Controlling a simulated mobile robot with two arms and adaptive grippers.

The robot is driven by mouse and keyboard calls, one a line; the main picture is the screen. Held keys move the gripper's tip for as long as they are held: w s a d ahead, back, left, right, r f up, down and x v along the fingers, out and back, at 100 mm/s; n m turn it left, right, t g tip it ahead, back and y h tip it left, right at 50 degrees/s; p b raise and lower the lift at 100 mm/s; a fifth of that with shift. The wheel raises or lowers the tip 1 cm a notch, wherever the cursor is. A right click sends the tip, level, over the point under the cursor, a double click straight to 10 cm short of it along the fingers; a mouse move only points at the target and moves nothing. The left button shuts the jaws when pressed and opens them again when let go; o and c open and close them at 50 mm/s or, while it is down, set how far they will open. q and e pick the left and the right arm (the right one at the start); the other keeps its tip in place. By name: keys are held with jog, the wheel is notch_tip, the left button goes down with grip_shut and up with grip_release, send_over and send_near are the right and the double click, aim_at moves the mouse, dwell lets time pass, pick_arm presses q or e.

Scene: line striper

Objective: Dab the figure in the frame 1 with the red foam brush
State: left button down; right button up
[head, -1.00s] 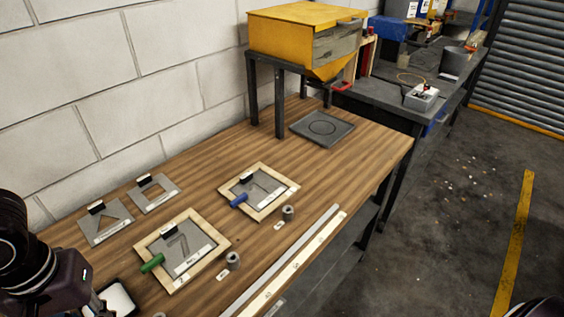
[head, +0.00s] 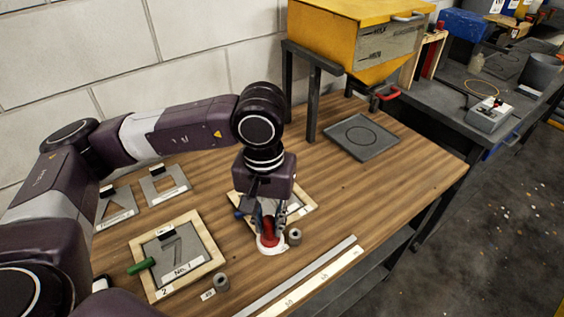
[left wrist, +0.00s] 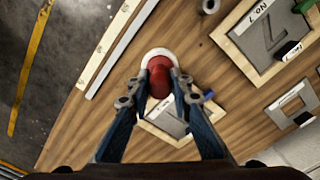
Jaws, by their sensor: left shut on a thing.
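My left gripper (head: 266,214) is shut on the red foam brush (head: 268,232), pointing down with a white round pad at its lower end. In the left wrist view, the brush (left wrist: 160,76) sits between the fingertips (left wrist: 160,92). The pad is beside the near edge of the far wooden frame (head: 304,209), which has a blue handle (head: 239,214). I cannot tell if the pad touches the table. My arm hides most of this frame, its figure and any number. My right gripper is not in view.
A green handle (head: 141,266) rests on the nearer frame. A long ruler (head: 310,282) lies along the front.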

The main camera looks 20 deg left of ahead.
pick_arm(q)
jog(key=shift+w+a+f+n+p, duration=0.2)
jog(key=shift+w+a+f+n, duration=0.75)
jog(key=shift+w+n, duration=1.65)
jog(key=shift+w+a+f+n+p, duration=0.2)
jog(key=shift+w+a+f+n, duration=0.9)
jog(key=shift+n, duration=2.5)
jog(key=shift+w+a+f+n+p, duration=0.3)
jog(key=shift+w+a+n, duration=1)
jog(key=shift+w+n, duration=1.55)
jog(key=shift+s+f+n, duration=0.1)
jog(key=shift+s+n, duration=0.15)
jog(key=shift+s, duration=0.05)
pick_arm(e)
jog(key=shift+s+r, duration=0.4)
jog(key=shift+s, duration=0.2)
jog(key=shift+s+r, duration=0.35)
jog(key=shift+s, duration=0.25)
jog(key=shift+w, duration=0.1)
